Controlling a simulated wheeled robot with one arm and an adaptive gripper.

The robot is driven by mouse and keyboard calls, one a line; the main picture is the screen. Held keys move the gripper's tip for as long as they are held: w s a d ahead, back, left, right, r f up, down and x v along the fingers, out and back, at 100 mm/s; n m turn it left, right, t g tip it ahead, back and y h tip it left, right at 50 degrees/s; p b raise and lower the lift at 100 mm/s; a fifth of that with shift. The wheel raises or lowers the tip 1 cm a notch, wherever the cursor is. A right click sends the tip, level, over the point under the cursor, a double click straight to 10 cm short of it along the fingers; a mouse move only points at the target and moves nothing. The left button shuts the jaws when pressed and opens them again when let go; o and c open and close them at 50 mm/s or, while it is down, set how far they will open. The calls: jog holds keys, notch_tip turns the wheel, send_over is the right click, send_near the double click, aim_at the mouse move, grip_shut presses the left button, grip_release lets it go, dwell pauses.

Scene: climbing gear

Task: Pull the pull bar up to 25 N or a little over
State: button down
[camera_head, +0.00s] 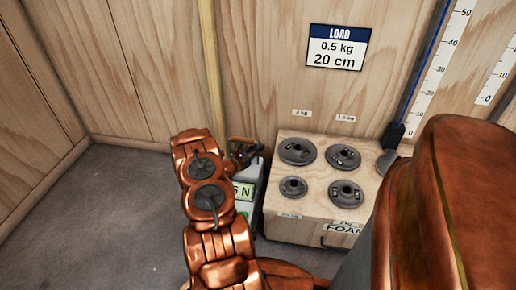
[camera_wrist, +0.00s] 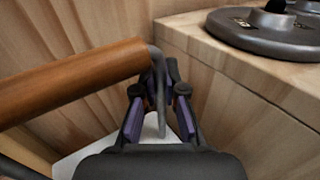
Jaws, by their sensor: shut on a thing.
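The pull bar (camera_wrist: 70,82) is a brown wooden rod with a thin bent grey metal rod at its end. In the wrist view it runs in from the left. My gripper (camera_wrist: 160,95) is shut on the grey metal rod of the bar, just right of the wood's end. In the head view the bar (camera_head: 240,139) shows small above my gripper (camera_head: 246,155), partly behind my arm. The scale's green display (camera_head: 244,190) shows what looks like "6 N"; any digits to the left are hidden by my arm.
A wooden box (camera_head: 285,232) with several grey weight discs stands right of the scale. A load sign (camera_head: 337,47) reads "0.5 kg, 20 cm" on the plywood wall. A ruler (camera_head: 440,65) is at the right. The floor (camera_head: 110,215) at left is clear.

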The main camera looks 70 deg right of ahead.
jog(key=shift+f+b, duration=0.6)
jog(key=shift+f, duration=1.5)
jog(key=c, duration=1.2)
grip_release()
jog(key=v, duration=1.2)
